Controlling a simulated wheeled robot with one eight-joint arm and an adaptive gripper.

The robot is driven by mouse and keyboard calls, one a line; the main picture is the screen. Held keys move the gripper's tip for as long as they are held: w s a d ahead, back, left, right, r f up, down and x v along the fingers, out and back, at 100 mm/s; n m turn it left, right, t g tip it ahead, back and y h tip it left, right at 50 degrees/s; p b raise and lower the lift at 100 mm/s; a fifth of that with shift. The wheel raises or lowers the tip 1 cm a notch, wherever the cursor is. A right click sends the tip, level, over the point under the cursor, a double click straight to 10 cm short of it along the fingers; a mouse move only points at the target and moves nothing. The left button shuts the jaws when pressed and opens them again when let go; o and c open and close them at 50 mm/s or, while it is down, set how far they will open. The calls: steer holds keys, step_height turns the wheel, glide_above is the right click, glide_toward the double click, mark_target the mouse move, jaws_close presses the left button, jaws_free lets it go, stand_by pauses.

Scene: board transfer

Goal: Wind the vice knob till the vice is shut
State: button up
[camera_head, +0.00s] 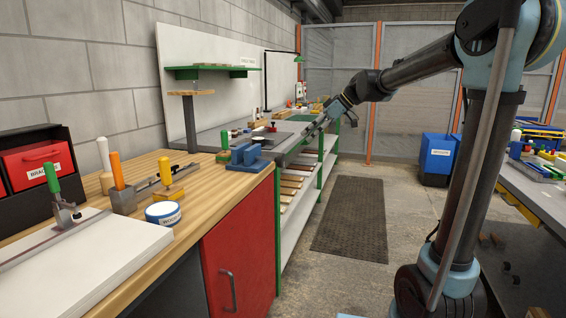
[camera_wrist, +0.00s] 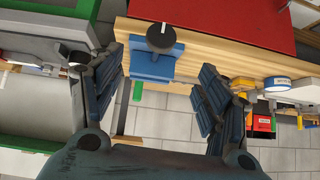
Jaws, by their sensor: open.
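The blue vice (camera_head: 248,161) sits at the far front corner of the wooden bench. In the wrist view, the vice (camera_wrist: 152,66) lies at the bench edge with a round black knob (camera_wrist: 161,38) that bears a white mark. My gripper (camera_head: 297,145) is beside the vice on its right in the head view. In the wrist view my gripper (camera_wrist: 160,64) is open, its fingers spread to either side of the vice and knob, with nothing held. I cannot make out the knob in the head view, or how wide the vice's jaws stand apart.
The wooden bench top (camera_head: 217,186) holds a white-and-blue round tin (camera_head: 163,214), a yellow-handled tool (camera_head: 168,169) and an orange-handled tool (camera_head: 117,170). A red cabinet door (camera_head: 240,250) is below. A shelf unit (camera_head: 300,205) stands beyond the bench. The floor aisle with a dark mat (camera_head: 350,218) is clear.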

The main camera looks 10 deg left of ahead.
mark_target(284, 158)
steer(key=x, duration=1.6)
steer(key=shift+s+a+f, duration=0.1)
steer(key=shift+a+f, duration=0.1)
steer(key=shift+f, duration=0.05)
steer(key=c, duration=1.1)
